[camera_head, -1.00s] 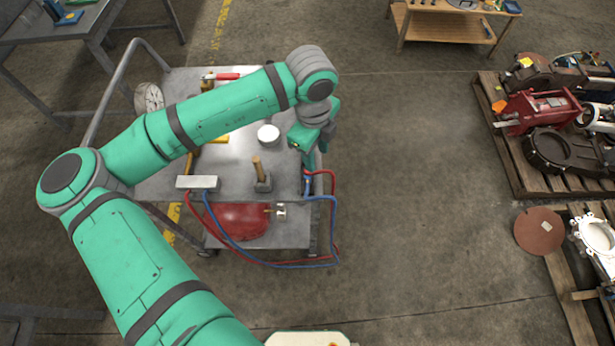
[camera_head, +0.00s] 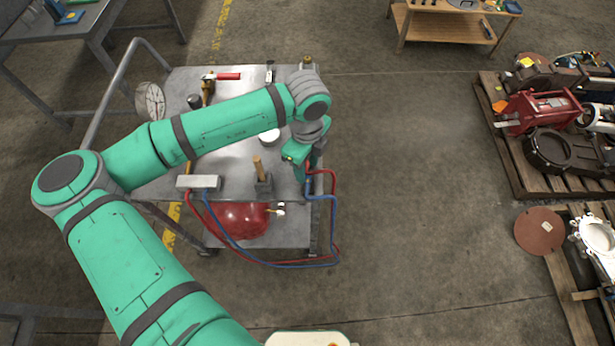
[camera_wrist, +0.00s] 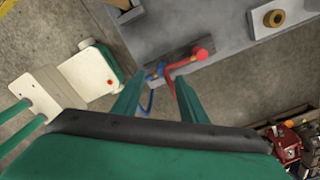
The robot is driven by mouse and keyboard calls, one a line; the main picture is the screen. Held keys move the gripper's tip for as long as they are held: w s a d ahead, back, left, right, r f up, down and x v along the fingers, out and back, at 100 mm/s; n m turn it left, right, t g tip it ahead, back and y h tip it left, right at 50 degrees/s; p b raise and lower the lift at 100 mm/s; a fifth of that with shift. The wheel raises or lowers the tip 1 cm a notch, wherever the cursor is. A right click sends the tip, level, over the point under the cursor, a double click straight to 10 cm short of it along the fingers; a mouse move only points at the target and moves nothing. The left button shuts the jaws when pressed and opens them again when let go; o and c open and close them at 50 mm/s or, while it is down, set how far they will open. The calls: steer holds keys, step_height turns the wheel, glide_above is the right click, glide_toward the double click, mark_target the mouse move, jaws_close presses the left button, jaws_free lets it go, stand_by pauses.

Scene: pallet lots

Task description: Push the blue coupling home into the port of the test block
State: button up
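The blue coupling (camera_wrist: 156,72) sits at the dark holder (camera_wrist: 180,62) at the cart's edge, with its blue hose hanging below; the red coupling (camera_wrist: 201,55) is beside it. My gripper (camera_wrist: 158,82) is open and empty, its fingers apart on either side of the view of the blue coupling and hoses. In the head view my gripper (camera_head: 307,172) is over the cart's right edge, hiding much of the couplings. A grey block with a brass ring (camera_wrist: 274,18), apparently the test block with its port, is at upper right in the wrist view.
Red and blue hoses (camera_head: 300,265) loop off the cart's front right. Floor right of the cart is clear up to the pallets (camera_head: 515,165).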

mark_target(307, 175)
steer(key=shift+f, duration=0.15)
steer(key=f, duration=0.4)
steer(key=shift+w+d+f, duration=0.1)
steer(key=shift+w+f, duration=0.25)
steer(key=shift+f, duration=0.2)
steer(key=shift+a, duration=0.2)
steer(key=shift+d, duration=0.1)
jaws_close()
